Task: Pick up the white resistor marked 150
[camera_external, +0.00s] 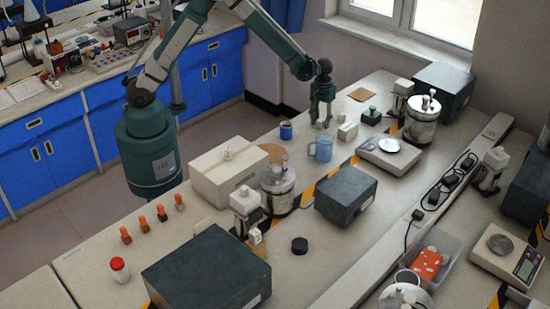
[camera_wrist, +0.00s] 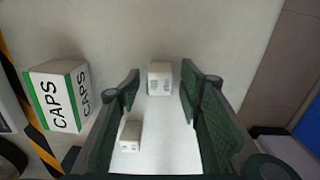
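My gripper (camera_external: 322,113) is open and points down above the bench, near the blue mug. In the wrist view its two green fingers (camera_wrist: 160,92) stand apart. A small white block (camera_wrist: 160,78) with faint grey markings lies between the fingertips, with a visible gap to each finger. A second small white block (camera_wrist: 130,133) lies nearer the camera, beside the left finger. I cannot read the number on either block, so I cannot tell which is marked 150. In the external view the blocks are too small to tell apart.
A white and green CAPS box (camera_wrist: 62,95) stands left of the fingers, also in the external view (camera_external: 348,131). A blue mug (camera_external: 320,149), a blue jar (camera_external: 286,131) and a scale (camera_external: 389,157) stand close by. The bench edge is at the wrist view's right.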

